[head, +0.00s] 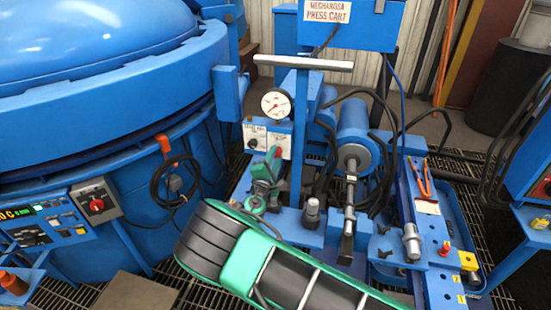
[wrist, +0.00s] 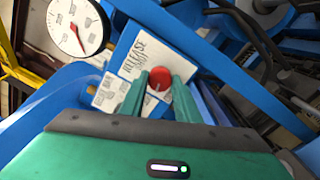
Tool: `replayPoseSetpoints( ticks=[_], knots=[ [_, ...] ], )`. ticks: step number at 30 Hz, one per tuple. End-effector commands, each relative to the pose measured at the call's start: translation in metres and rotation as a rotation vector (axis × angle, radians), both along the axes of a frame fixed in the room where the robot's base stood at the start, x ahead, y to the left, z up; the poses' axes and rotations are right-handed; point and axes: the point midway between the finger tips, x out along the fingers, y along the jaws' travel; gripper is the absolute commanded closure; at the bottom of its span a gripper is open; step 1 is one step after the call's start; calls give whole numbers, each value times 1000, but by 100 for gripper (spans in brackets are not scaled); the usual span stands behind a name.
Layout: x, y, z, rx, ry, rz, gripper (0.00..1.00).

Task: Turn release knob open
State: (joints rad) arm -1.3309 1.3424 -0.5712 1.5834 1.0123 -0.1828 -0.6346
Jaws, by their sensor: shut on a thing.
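The release knob is a small round red knob (wrist: 160,78) on a white panel with a handwritten "RELEASE" label (wrist: 137,60) in the wrist view. My gripper (wrist: 159,84) has its two green fingers on either side of the knob, shut on it. In the head view my gripper (head: 273,157) is at the white panel (head: 255,137) below the gauge, and a bit of red knob (head: 278,151) shows at its fingertips. The fingers hide the knob's sides, and its turned angle cannot be told.
A round pressure gauge (head: 276,103) sits just above the panel; it also shows in the wrist view (wrist: 78,26). A grey T-handle (head: 303,63) spans above it.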

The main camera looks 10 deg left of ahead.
Motion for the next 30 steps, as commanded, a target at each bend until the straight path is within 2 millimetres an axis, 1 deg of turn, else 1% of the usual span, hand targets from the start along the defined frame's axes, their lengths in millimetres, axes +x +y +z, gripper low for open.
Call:
replayPoseSetpoints(
  ticks=[1, 9, 22, 23, 24, 25, 30],
  knots=[
    [-2, 6, -4, -16, 9, 11, 93],
    [-2, 5, -4, -78, 14, 12, 93],
    [-3, 6, -5, -85, 17, 13, 93],
    [-3, 6, -5, -84, 16, 13, 66],
    [-3, 5, -5, -85, 16, 12, 56],
    [-2, 5, -5, -85, 16, 11, 52],
    [-1, 3, -3, -86, 12, 6, 52]
  ],
)
